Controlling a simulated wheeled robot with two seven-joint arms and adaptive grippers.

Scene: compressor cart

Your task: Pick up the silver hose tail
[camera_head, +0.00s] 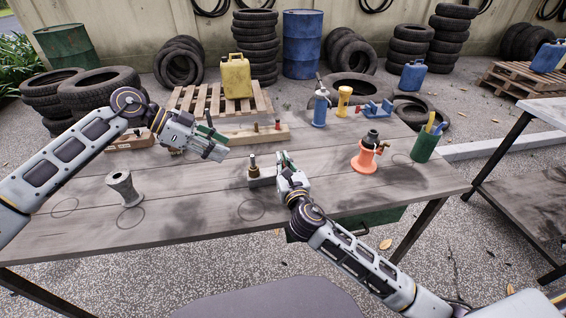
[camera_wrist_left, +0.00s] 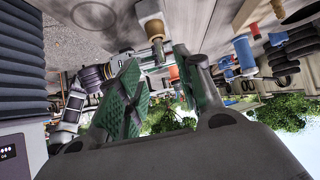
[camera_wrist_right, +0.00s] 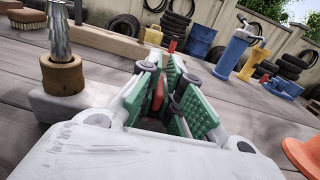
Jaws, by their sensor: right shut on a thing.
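The silver hose tail (camera_wrist_right: 58,28) is ribbed and stands upright in a brass collar (camera_wrist_right: 62,73) on a pale grey block (camera_wrist_right: 75,105). In the head view, the hose tail (camera_head: 252,159) is small, near the table's middle. My right gripper (camera_head: 282,158) is beside the block, to the right of the hose tail. Its green-padded fingers (camera_wrist_right: 165,92) are shut on a small orange-red thing, mostly hidden between them. My left gripper (camera_head: 222,146) is open and empty, above the table to the left of the hose tail. The brass collar also shows in the left wrist view (camera_wrist_left: 155,29).
A grey spool-shaped part (camera_head: 123,189) stands at the left of the table. An orange stand (camera_head: 366,158) and a green cup (camera_head: 424,146) are at the right. A wooden pallet (camera_head: 216,101) with a yellow can (camera_head: 236,78) is behind. The front middle is clear.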

